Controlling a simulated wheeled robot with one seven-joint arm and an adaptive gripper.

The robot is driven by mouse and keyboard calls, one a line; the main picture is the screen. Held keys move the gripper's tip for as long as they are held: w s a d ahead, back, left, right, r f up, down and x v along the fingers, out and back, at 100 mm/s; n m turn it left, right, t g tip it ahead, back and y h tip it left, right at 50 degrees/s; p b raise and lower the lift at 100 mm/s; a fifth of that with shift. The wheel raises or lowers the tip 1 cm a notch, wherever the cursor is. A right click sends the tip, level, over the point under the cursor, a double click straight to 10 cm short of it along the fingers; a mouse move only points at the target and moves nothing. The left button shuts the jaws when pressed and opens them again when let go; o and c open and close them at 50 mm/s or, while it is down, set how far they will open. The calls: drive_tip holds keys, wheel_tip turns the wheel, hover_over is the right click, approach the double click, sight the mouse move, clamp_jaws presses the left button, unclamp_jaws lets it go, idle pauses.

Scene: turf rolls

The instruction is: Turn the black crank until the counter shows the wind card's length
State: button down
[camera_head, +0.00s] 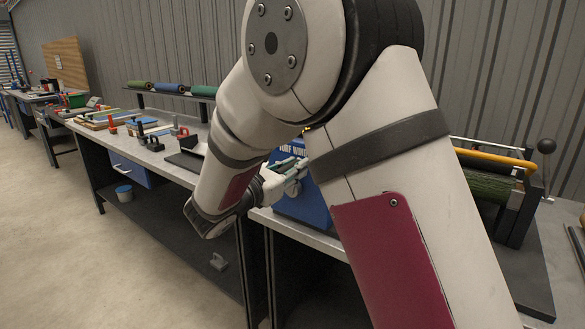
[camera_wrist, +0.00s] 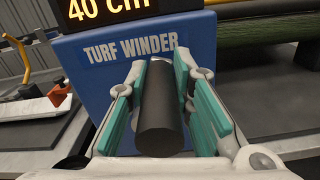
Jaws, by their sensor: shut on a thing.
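The blue turf winder (camera_head: 303,207) stands on the bench behind my arm, partly hidden by it. In the wrist view its blue face (camera_wrist: 75,75) reads "TURF WINDER". The lit counter (camera_wrist: 110,10) above reads 40 cm in yellow, its top cut off. My gripper (camera_wrist: 170,72) is shut on the black crank's handle (camera_wrist: 160,115), a dark cylinder between the teal finger pads. My gripper also shows in the head view (camera_head: 287,172) in front of the winder. The rest of the crank is hidden. I cannot make out a wind card with a readable length.
A green turf roll (camera_head: 488,186) lies under a yellow bar (camera_head: 495,157) right of my arm, near a black ball knob (camera_head: 546,146). Small tools crowd the bench (camera_head: 110,140) to the left. Rolls lie on a rack (camera_head: 170,88) at the back. The floor (camera_head: 70,240) at left is clear.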

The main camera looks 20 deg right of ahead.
drive_tip(key=s+d+f+m+b, duration=0.3)
drive_tip(key=m+b, duration=0.6)
drive_tip(key=b, duration=0.3)
wheel_tip(320, 180, down, 2)
drive_tip(key=shift+s+f+b, duration=0.1)
drive_tip(key=shift+s+b, duration=0.25)
drive_tip(key=shift+s, duration=0.25)
drive_tip(key=c, duration=1.4)
unclamp_jaws()
drive_tip(key=v, duration=1.2)
